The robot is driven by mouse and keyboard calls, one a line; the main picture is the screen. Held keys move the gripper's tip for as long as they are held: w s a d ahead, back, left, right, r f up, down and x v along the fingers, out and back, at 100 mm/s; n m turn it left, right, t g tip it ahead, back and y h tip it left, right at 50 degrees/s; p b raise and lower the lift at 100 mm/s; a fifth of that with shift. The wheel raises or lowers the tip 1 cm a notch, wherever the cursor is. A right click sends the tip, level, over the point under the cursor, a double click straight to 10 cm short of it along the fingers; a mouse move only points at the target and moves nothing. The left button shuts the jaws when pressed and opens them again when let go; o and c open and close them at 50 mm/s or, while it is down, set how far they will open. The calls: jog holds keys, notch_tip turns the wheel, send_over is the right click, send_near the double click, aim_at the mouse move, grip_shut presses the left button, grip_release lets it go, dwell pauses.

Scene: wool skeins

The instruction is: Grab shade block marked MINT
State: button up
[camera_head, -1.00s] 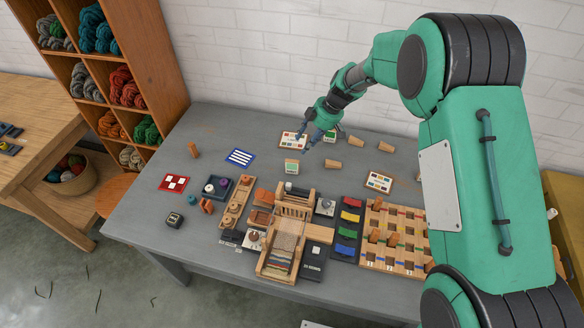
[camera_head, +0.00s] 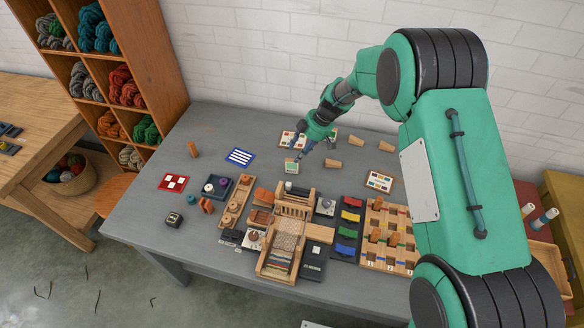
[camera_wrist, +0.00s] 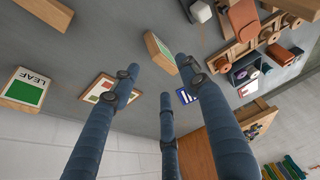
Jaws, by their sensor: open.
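A small wooden block with a green-and-white label (camera_head: 291,167) stands on the grey table behind the loom. In the wrist view what appears to be the same block (camera_wrist: 159,52) lies just beyond the fingertips, tilted in the picture; its word cannot be read. A second block, marked LEAF (camera_wrist: 27,88), is at the left of the wrist view; a green-labelled block (camera_head: 331,136) sits partly behind my gripper in the head view. My gripper (camera_head: 297,154) is open and empty, its fingertips (camera_wrist: 157,80) close above and behind the nearer block. I see no readable MINT mark.
A colour card (camera_head: 288,138) lies behind my gripper. Wooden pieces (camera_head: 334,163) lie to the right, with another colour card (camera_head: 379,181) beyond. The loom (camera_head: 285,240) stands in front. A blue striped card (camera_head: 240,157) lies left, with clear table around it.

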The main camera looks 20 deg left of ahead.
aim_at(292, 162)
jog(key=shift+x, duration=1.25)
jog(key=shift+f, duration=0.1)
jog(key=shift+b+x, duration=0.55)
jog(key=shift+x, duration=2)
jog(key=shift+s+d, duration=0.1)
jog(key=shift+s, duration=0.05)
grip_shut()
